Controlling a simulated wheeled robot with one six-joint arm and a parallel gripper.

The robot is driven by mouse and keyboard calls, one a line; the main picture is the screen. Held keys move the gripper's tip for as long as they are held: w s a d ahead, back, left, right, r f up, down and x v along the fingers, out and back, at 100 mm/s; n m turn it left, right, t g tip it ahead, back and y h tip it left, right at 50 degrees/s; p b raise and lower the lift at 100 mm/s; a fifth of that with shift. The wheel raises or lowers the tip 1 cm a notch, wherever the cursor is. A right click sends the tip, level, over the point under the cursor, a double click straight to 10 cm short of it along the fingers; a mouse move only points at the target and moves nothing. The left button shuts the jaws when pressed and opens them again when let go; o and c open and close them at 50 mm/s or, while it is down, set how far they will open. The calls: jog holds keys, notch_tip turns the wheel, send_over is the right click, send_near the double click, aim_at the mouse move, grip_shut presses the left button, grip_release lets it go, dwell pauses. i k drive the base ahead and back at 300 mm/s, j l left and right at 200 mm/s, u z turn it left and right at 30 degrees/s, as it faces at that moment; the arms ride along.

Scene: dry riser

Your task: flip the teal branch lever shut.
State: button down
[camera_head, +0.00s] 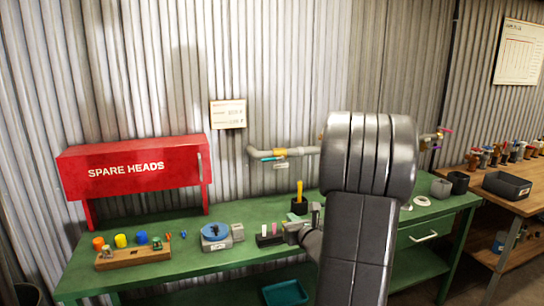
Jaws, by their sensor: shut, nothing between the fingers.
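The teal lever (271,159) is a small handle at the left end of the grey wall pipe, beside a brass-coloured valve body (280,153). It lies roughly level, close along the pipe (303,151). A small pale tag (281,166) hangs just below it. My arm rises large in front, right of the lever, and covers the middle of the pipe run. I see nothing touching the lever.
A green workbench (180,270) runs below the pipe. It carries a wooden block with coloured caps (133,255), a blue disc (215,230) and a yellow-handled tool (299,190). A red cabinet (130,167) stands at left. More valve handles (445,130) show at right.

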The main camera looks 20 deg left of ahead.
aim_at(274, 159)
jog(key=i+j, duration=0.3)
jog(key=i, duration=0.15)
jog(key=i+j, duration=0.3)
jog(key=i, duration=0.1)
